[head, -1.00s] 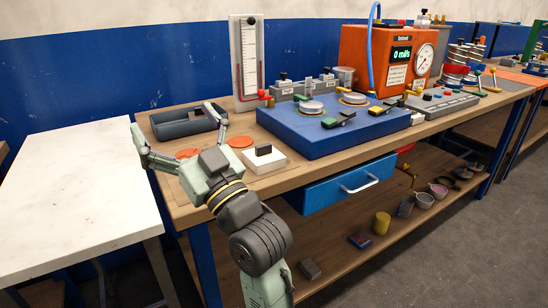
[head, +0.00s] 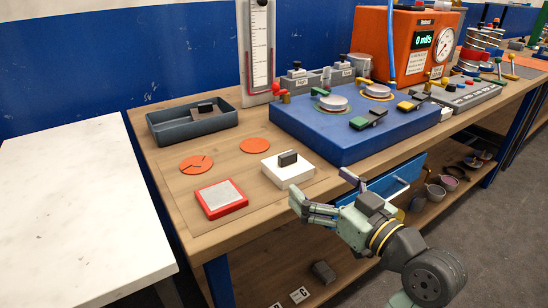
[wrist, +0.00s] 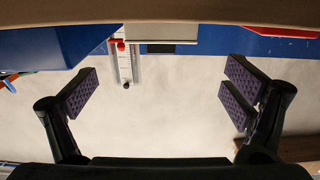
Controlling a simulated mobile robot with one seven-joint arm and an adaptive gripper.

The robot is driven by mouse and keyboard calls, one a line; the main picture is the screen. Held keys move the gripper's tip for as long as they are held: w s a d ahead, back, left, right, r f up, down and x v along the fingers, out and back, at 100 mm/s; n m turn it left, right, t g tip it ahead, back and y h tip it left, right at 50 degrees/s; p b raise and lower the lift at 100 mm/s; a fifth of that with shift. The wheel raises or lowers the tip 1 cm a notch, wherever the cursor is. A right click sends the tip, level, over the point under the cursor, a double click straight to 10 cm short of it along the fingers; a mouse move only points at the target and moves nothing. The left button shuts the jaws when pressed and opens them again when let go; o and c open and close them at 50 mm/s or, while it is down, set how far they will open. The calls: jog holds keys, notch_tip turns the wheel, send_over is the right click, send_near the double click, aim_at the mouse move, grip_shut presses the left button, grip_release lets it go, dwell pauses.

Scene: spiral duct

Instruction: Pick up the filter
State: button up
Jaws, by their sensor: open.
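No label marks the filter, so I cannot tell for certain which object it is. In the head view, two thin orange discs lie flat on the bench: a left disc (head: 196,164) with dark marks and a plain right disc (head: 255,145). A red-framed square pad (head: 222,198) with a grey face lies in front of them. A white block (head: 287,168) with a dark handle sits to the right. My gripper (head: 322,190) is by the bench's front edge, right of these things. The wrist view shows its fingers (wrist: 160,93) wide apart with nothing between them.
A dark tray (head: 160,137) holding a dark block stands at the back left. A blue apparatus (head: 310,137) and an orange meter box (head: 376,45) stand to the right. An upright gauge (head: 260,45) is behind. A white table (head: 75,205) is at left.

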aim_at(290, 161)
jog(key=p+x, duration=0.1)
jog(key=x, duration=0.4)
jog(key=shift+r, duration=0.1)
jog(key=p+x, duration=0.2)
jog(key=x, duration=0.2)
jog(key=shift+w+a+p, duration=0.25)
jog(key=shift+a+p, duration=0.1)
jog(key=shift+w+a+f, duration=0.2)
jog(key=shift+w+a, duration=0.05)
jog(key=shift+w, duration=0.2)
jog(key=shift+c, duration=0.6)
jog(key=c, duration=1.6)
